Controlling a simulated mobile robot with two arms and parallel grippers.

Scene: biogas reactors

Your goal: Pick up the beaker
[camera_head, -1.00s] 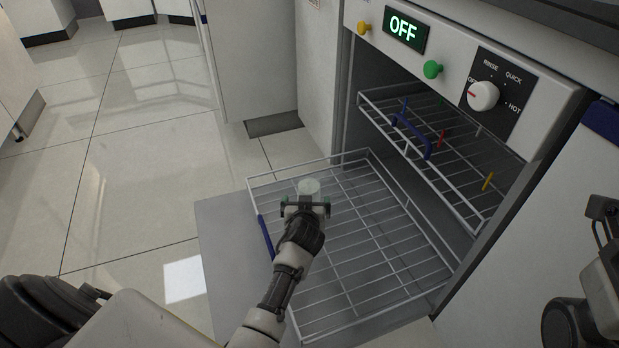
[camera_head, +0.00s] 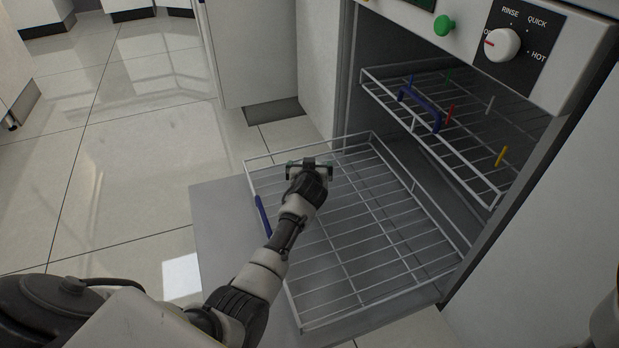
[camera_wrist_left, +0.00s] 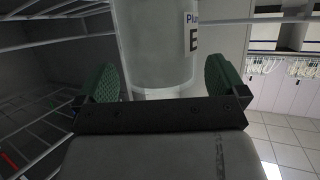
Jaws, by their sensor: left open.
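The beaker (camera_wrist_left: 155,45) is a clear, whitish cylinder with a label at its right side, seen close up in the left wrist view. My left gripper (camera_wrist_left: 160,82) is open, with one green-padded finger on each side of the beaker's near end. I cannot tell whether the pads touch it. In the head view my left gripper (camera_head: 309,168) is over the far left part of the pulled-out lower rack (camera_head: 410,185). There the gripper hides most or all of the beaker. My right gripper is not in view.
The lower rack lies over the washer's open door (camera_head: 222,220) and has a blue handle (camera_head: 264,215). The upper rack (camera_head: 440,140), with coloured pegs, sits above to the right. The control panel with its white knob (camera_head: 502,44) overhangs it. Open floor lies left.

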